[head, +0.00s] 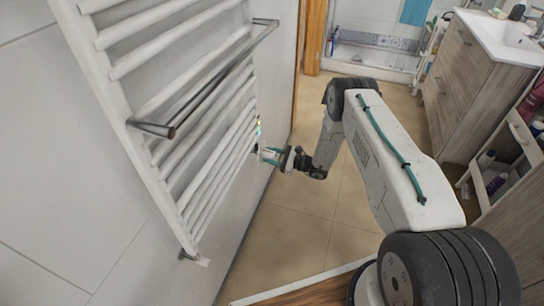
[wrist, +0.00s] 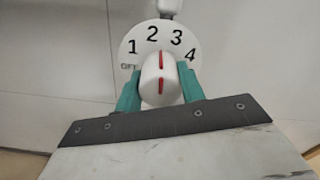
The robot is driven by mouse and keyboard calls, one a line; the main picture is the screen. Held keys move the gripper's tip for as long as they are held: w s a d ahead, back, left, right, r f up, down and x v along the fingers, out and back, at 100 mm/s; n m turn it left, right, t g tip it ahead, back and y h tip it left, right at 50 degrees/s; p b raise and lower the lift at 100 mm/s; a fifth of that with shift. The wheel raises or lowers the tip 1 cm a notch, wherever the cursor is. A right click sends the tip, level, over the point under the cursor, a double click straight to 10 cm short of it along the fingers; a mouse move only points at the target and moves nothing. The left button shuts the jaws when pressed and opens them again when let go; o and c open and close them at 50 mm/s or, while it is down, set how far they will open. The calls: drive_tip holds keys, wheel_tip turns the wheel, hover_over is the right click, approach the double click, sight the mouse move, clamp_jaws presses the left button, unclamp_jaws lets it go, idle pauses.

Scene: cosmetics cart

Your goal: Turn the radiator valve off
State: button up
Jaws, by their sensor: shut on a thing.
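The radiator valve shows in the wrist view as a round white dial (wrist: 133,58) with black numbers 1 to 4 and OFF at its left edge. Its white knob (wrist: 152,88) has a red line that points up, between 2 and 3. My gripper (wrist: 160,88) has its teal fingers on the two sides of the knob and is shut on it. In the head view my gripper (head: 268,155) is at the lower right side of the white towel radiator (head: 205,150). The valve itself is too small to make out there.
A metal towel bar (head: 215,80) sticks out from the radiator above my gripper. A wooden cabinet with a white basin (head: 500,38) and an open cart (head: 500,165) with bottles stand at the right. The tiled floor (head: 315,210) between is clear.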

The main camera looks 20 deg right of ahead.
drive_tip(key=n, duration=0.4)
drive_tip(key=shift+s+f+n, duration=0.1)
drive_tip(key=shift+s+n, duration=0.05)
drive_tip(key=shift+n, duration=0.15)
drive_tip(key=n, duration=0.4)
drive_tip(key=shift+n, duration=0.3)
drive_tip(key=n, duration=0.4)
drive_tip(key=shift+a+n, duration=0.1)
drive_tip(key=shift+n, duration=0.2)
drive_tip(key=n, duration=0.4)
drive_tip(key=shift+f+n, duration=0.1)
drive_tip(key=shift+n, duration=0.6)
drive_tip(key=o, duration=1)
drive_tip(key=v, duration=0.8)
